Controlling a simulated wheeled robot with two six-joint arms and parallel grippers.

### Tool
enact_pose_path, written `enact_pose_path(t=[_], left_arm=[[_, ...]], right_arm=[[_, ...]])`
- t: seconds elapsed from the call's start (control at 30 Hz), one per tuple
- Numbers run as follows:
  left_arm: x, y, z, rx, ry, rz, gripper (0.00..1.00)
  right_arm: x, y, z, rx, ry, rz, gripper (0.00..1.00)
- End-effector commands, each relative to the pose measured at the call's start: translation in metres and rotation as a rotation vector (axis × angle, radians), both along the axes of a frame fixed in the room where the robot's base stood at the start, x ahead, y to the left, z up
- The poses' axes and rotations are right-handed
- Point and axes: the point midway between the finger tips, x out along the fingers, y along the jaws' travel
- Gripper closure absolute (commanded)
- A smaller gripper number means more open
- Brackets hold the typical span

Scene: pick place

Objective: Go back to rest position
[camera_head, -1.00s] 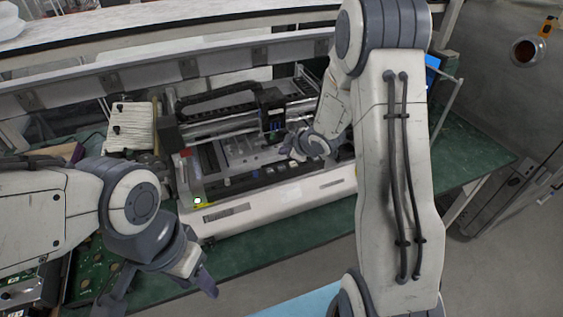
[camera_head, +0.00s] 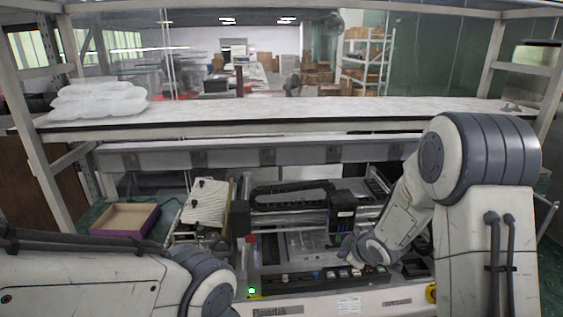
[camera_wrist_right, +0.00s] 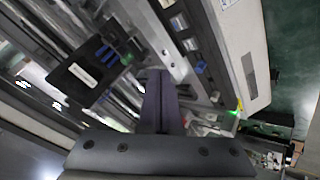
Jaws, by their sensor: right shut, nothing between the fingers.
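My right gripper (camera_head: 352,256) is over the front part of the white bench machine (camera_head: 350,303), in the head view. In the right wrist view its dark fingers (camera_wrist_right: 160,100) are together with nothing between them, over the machine's bed. The machine's black head block (camera_head: 342,212) is just behind the gripper; in the wrist view the block (camera_wrist_right: 88,72) is left of the fingers. My left arm comes in at the lower left of the head view, but its gripper is outside the picture.
A purple-rimmed tray (camera_head: 148,229) stands on the green bench at left. A white ribbed block (camera_head: 205,201) is beside the machine. A shelf (camera_head: 290,110) with white bags (camera_head: 98,100) runs above. A green lamp (camera_head: 252,291) glows on the machine.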

Motion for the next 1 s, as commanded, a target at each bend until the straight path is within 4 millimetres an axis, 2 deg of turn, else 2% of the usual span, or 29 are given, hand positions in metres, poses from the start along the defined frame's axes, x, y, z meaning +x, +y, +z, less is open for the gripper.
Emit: enact_pose_path(t=[0.03,0.07,0.17,0.2,0.27,0.3,0.4,0.5,0.6,0.73,1.0], left_arm=[[0.0,0.0,-0.002,0.0,0.0,0.0,0.5],[0.0,0.0,-0.003,0.0,0.0,0.0,0.5],[0.0,0.0,-0.006,0.0,0.0,-0.001,0.5],[0.0,0.0,-0.007,0.0,0.0,-0.001,0.5],[0.0,0.0,-0.008,0.0,0.0,-0.001,0.5],[0.0,0.0,-0.009,0.0,0.0,-0.001,0.5],[0.0,0.0,-0.011,0.0,0.0,-0.001,0.5],[0.0,0.0,-0.012,0.0,0.0,-0.001,0.5],[0.0,0.0,-0.013,0.0,0.0,-0.001,0.5],[0.0,0.0,-0.013,0.0,0.0,-0.001,0.5],[0.0,0.0,-0.013,0.0,0.0,-0.001,0.5]], right_arm=[[-0.01,0.023,0.014,-0.003,0.027,-0.015,1.0],[-0.021,0.035,0.02,-0.002,0.055,-0.038,1.0],[-0.071,0.079,0.041,0.015,0.172,-0.12,1.0],[-0.097,0.095,0.047,0.027,0.228,-0.15,1.0],[-0.138,0.116,0.055,0.046,0.312,-0.189,1.0],[-0.166,0.127,0.059,0.056,0.369,-0.211,1.0],[-0.231,0.146,0.066,0.073,0.504,-0.249,1.0],[-0.284,0.156,0.072,0.079,0.617,-0.267,1.0],[-0.321,0.159,0.075,0.075,0.697,-0.275,1.0],[-0.342,0.16,0.077,0.07,0.746,-0.281,1.0],[-0.344,0.16,0.078,0.069,0.753,-0.284,1.0]])
